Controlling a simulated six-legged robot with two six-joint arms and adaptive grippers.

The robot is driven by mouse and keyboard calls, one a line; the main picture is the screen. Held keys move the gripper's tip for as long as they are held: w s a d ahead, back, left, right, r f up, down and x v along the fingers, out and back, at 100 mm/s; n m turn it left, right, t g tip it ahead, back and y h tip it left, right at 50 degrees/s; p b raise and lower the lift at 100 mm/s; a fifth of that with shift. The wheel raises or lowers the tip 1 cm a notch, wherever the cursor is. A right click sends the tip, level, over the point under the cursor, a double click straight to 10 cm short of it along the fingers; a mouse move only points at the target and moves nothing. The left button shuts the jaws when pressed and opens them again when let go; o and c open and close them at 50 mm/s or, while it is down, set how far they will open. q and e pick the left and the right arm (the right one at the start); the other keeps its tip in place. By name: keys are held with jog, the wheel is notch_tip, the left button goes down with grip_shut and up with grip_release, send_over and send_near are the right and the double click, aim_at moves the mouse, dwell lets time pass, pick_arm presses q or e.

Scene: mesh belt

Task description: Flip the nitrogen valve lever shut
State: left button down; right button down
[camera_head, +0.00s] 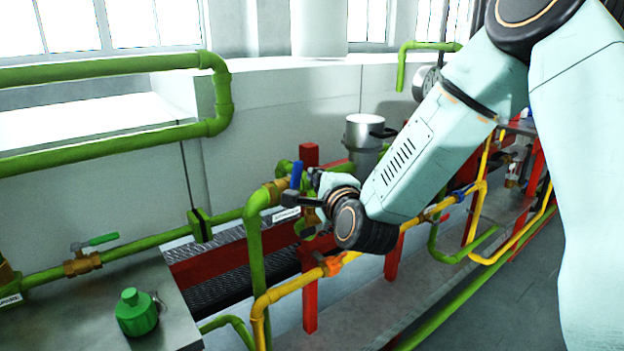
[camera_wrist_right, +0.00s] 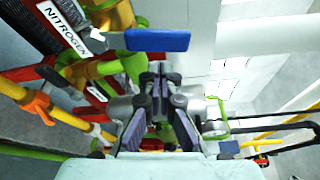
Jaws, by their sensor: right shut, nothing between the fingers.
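The nitrogen valve lever is a blue handle (camera_head: 297,175) standing roughly upright on a brass valve on the green pipe. It also shows in the right wrist view (camera_wrist_right: 157,40), beside a white label reading NITROGEN (camera_wrist_right: 68,24). My right gripper (camera_head: 303,195) is close in front of the valve, beside the lever. In the wrist view its fingers (camera_wrist_right: 160,82) are together with nothing between them, just below the blue handle in the picture. I cannot tell whether they touch it. My left gripper is not in view.
A yellow pipe with an orange handle (camera_head: 333,265) runs below my right gripper. A metal pot (camera_head: 365,132) stands behind. A green-handled valve (camera_head: 92,248) is at left, above a metal table (camera_head: 85,318) bearing a green container (camera_head: 136,312). Red posts stand nearby.

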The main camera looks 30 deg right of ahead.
jog(key=a+n, duration=0.1)
jog(key=b, duration=0.1)
jog(key=a+n+t, duration=0.1)
jog(key=shift+w+a+r+n+h+b, duration=0.1)
jog(key=shift+a+r+n+h+b, duration=0.2)
jog(key=shift+b, duration=0.05)
dwell(0.5)
jog(key=shift+d, duration=0.1)
